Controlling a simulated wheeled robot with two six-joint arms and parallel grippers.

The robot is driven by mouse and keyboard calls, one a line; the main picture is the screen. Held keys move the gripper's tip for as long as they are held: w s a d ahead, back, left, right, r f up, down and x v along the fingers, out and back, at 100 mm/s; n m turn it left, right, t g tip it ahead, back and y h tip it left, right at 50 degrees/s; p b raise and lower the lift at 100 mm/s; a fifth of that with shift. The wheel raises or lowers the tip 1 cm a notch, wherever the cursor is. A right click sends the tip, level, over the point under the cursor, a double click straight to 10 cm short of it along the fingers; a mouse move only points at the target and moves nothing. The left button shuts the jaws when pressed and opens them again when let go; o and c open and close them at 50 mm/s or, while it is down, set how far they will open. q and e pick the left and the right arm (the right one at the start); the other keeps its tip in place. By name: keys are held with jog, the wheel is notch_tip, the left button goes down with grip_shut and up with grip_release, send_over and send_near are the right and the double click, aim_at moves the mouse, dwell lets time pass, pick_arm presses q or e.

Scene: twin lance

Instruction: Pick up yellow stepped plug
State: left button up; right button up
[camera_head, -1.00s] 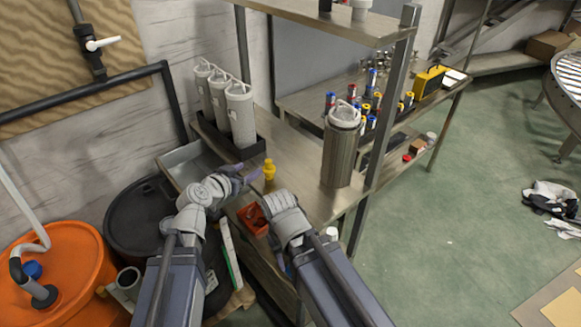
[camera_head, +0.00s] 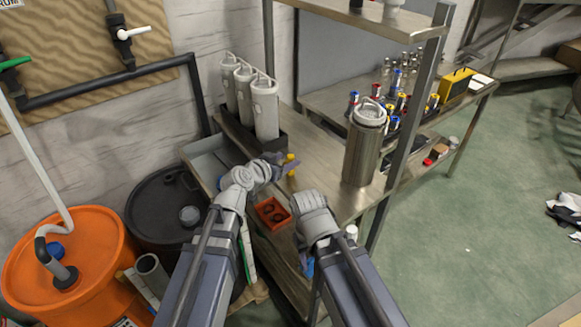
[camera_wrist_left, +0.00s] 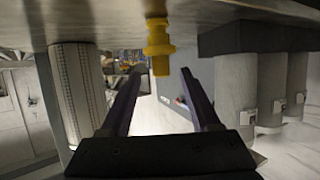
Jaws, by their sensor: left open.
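The yellow stepped plug (camera_head: 291,160) stands on the metal bench top, partly hidden behind my left gripper in the head view. My left gripper (camera_head: 281,164) is open beside it, with its fingers pointing toward it. In the left wrist view, which appears upside down, the plug (camera_wrist_left: 158,42) stands on the bench in line with the gap between the two open fingers (camera_wrist_left: 161,76). The fingers do not hold it. My right arm's wrist is in the head view near the bench's front edge, but its fingers do not show clearly.
Three white canisters (camera_head: 265,108) stand in a dark tray behind the plug. A tall metal canister (camera_head: 363,150) stands to the right on the bench, near a shelf post (camera_head: 415,95). A red-orange bin (camera_head: 272,214) sits by the front edge. Small cylinders crowd the farther bench.

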aim_at(288, 158)
pick_arm(q)
jog(key=b+x, duration=0.1)
jog(key=x, duration=0.3)
jog(key=shift+a+f, duration=0.1)
jog(key=shift+a, duration=0.05)
jog(key=shift+s, duration=0.1)
jog(key=shift+c, duration=0.4)
grip_shut()
